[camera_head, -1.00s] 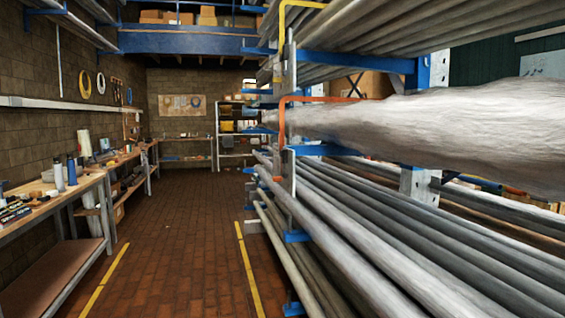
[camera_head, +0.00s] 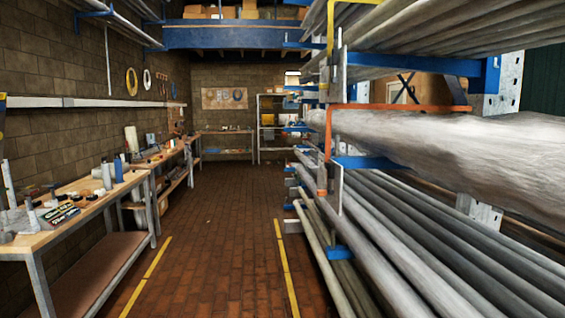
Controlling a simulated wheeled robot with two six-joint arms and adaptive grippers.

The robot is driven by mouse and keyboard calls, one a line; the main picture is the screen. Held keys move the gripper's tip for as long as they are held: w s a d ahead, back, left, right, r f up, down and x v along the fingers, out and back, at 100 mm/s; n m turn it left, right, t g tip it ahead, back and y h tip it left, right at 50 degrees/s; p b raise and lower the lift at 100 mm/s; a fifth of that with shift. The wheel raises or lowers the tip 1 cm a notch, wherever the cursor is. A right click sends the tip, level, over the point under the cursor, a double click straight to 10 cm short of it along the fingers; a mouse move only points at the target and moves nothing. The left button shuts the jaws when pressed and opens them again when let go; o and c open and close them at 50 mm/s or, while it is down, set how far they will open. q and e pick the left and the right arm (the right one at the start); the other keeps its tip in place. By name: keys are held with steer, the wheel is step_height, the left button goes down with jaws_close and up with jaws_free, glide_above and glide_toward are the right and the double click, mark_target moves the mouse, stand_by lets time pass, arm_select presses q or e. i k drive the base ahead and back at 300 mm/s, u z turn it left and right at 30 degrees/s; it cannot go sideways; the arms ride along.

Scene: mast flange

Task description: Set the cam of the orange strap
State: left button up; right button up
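An orange strap (camera_head: 397,107) runs along the top of a large pale wrapped roll on the rack at the right. It bends down at its left end (camera_head: 327,150) beside a grey upright. I cannot make out a cam on it at this size. The wrapped roll (camera_head: 450,155) lies lengthwise on the rack above several grey pipes. Neither of my grippers shows in the head view.
The pipe rack with blue arms (camera_head: 365,162) fills the right side. A workbench (camera_head: 100,195) with bottles and small items stands along the left wall. The brick-coloured aisle floor (camera_head: 210,240) between yellow lines (camera_head: 284,262) is clear.

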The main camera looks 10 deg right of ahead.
mark_target(331, 166)
steer(key=u, duration=0.3)
steer(key=i, duration=2)
steer(key=z, duration=0.9)
